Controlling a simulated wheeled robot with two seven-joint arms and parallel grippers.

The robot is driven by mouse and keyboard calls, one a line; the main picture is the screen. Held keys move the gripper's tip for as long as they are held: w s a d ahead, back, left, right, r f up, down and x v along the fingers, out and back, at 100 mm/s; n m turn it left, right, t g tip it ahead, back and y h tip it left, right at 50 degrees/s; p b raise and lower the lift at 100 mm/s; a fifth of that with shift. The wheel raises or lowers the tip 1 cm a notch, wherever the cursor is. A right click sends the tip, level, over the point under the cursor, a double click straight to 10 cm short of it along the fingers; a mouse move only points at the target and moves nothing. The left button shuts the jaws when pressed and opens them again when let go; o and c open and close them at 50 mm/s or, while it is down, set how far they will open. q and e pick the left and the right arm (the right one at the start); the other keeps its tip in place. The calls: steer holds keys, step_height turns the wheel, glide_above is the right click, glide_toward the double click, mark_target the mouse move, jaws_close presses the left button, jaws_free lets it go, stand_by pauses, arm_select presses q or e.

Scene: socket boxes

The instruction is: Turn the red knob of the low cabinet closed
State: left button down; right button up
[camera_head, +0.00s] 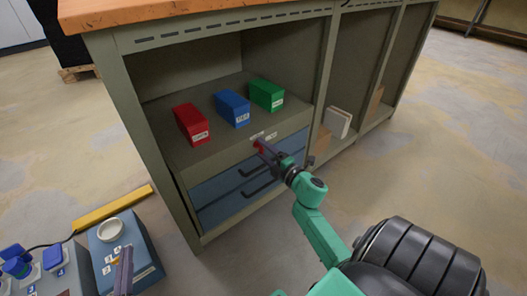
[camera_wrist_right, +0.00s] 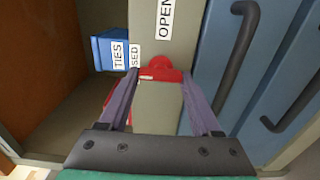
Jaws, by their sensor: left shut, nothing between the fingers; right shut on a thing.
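The red knob (camera_head: 257,146) sits on the front rail of the low cabinet (camera_head: 183,165), above the blue drawers. It also shows in the right wrist view (camera_wrist_right: 160,74), between my fingers. An OPEN label (camera_wrist_right: 164,18) and a partly hidden label ending in "SED" (camera_wrist_right: 133,56) are beside it. My right gripper (camera_head: 262,149) is shut on the red knob, and the fingers cover part of its sides. My left gripper (camera_head: 124,262) is shut and empty, low at the left, in front of the blue box with the white ring.
Red (camera_head: 192,124), blue (camera_head: 232,108) and green (camera_head: 266,95) boxes stand on the cabinet shelf. Two blue drawers (camera_head: 220,187) with dark handles lie below the knob. A blue box with a white ring (camera_head: 140,254) is at the lower left. Floor to the right is clear.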

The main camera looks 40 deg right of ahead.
arm_select(q)
steer(key=shift+w+r, duration=0.15)
steer(key=shift+r, duration=0.2)
arm_select(e)
steer(key=shift+f, duration=0.1)
steer(key=o, duration=1.4)
steer(key=shift+s, duration=0.2)
steer(key=shift+s, duration=0.2)
steer(key=shift+s+p, duration=0.45)
steer(key=shift+s, duration=0.55)
arm_select(q)
steer(key=s+f+g+y+p, duration=0.1)
steer(key=s+f+g, duration=0.4)
steer(key=s+f, duration=0.5)
step_height(320, 180, down, 2)
steer(key=shift+s+d+f+g+p, duration=0.2)
steer(key=shift+d+g+p, duration=0.15)
steer(key=shift+p, duration=0.5)
arm_select(e)
steer(key=s, duration=1.2)
steer(key=shift+a, duration=0.15)
